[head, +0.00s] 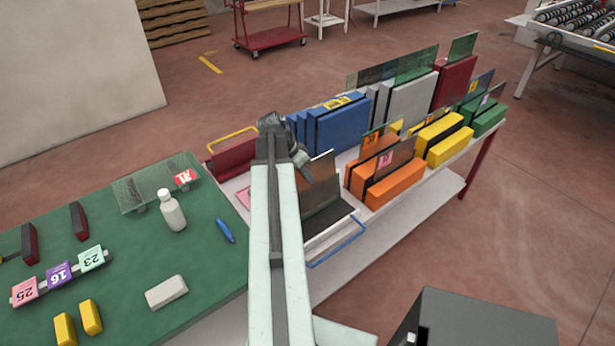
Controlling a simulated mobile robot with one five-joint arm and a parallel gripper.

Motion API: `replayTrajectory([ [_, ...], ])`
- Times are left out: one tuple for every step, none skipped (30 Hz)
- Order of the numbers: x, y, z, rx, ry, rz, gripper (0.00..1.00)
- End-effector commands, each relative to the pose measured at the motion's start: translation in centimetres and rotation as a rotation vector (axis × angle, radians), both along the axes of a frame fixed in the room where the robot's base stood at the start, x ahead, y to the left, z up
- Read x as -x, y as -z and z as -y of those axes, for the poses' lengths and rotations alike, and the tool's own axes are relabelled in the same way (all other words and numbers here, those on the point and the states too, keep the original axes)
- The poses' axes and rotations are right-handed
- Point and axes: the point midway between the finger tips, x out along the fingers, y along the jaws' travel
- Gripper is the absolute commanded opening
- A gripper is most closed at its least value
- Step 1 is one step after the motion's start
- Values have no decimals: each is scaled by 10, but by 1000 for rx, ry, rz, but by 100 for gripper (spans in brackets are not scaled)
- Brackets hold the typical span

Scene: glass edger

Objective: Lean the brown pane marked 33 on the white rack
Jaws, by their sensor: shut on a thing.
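A brownish see-through pane (317,178) stands upright just right of my gripper (298,157). My gripper appears shut on its upper left edge, though my arm hides most of the contact. No number on this pane can be read from here. The pane is above a shallow white tray with a blue handle (337,243), and a dark patch shows under it. The pale grey-white rack (408,98) stands farther back on the long table, with dark and green panes (416,65) leaning at its back.
Blue (343,128), orange (395,186), yellow (450,150), green (489,121) and dark red (454,84) racks crowd the table, several with panes.

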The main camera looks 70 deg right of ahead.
Motion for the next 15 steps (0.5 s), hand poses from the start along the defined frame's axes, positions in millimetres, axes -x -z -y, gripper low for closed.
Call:
replayTrajectory([
  [0,11,0,0,0,-1,0],
  [0,14,0,0,0,-1,0],
  [0,18,0,0,0,-1,0],
  [0,21,0,0,0,-1,0],
  [0,24,0,0,0,-1,0],
  [0,28,0,0,0,-1,0],
  [0,31,0,0,0,-1,0],
  [0,34,0,0,0,-1,0],
  [0,37,0,0,0,-1,0],
  [1,39,0,0,0,-1,0],
  [0,41,0,0,0,-1,0],
  [1,42,0,0,0,-1,0],
  [1,43,0,0,0,-1,0],
  [1,44,0,0,0,-1,0],
  [1,44,0,0,0,-1,0],
])
